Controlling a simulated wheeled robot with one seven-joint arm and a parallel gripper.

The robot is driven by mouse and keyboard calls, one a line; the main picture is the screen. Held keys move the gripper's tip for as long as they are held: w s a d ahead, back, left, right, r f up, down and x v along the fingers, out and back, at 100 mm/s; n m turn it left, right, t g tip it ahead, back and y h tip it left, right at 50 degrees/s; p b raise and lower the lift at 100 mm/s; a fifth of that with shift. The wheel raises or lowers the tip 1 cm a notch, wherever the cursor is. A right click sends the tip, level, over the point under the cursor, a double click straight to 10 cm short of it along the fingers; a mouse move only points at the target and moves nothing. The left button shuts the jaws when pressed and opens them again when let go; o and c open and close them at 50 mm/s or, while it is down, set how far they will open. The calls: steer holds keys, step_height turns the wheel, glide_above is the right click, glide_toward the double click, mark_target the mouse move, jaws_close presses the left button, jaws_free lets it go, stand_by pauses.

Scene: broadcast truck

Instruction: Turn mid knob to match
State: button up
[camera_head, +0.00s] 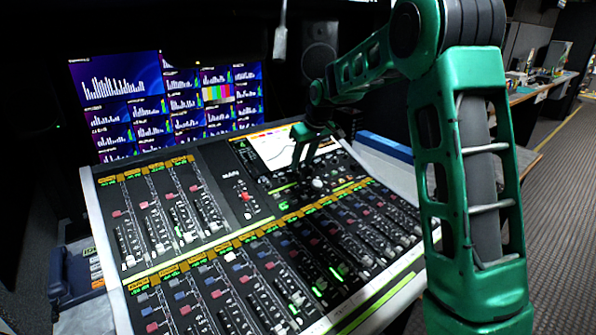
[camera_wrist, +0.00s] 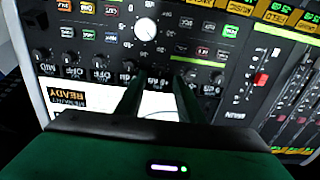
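The mixing console (camera_head: 240,215) fills the middle of the head view, with its small display (camera_head: 285,150) at the top. My gripper (camera_head: 308,150) hangs over the panel just below that display. In the wrist view, a row of small dark knobs (camera_wrist: 100,61) runs across the panel beside the display. The leftmost knob (camera_wrist: 40,54) has a small label that seems to read MID, too small to be sure. My gripper (camera_wrist: 160,78) has two dark fingers apart, pointing at the knob row right of that knob. Whether they touch any knob cannot be told.
A larger pale round knob (camera_wrist: 145,29) sits beyond the fingertips. A red fader cap (camera_wrist: 260,79) is at the right. A bank of monitors (camera_head: 165,105) stands behind the console. Open floor (camera_head: 560,200) lies at the right.

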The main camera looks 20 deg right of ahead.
mark_target(298, 172)
steer(key=shift+x, duration=2.1)
jaws_close()
steer(key=shift+n, duration=0.3)
steer(key=n, duration=0.5)
steer(key=shift+n, duration=0.3)
steer(key=n, duration=0.5)
steer(key=shift+s, duration=0.1)
steer(key=shift+n, duration=0.4)
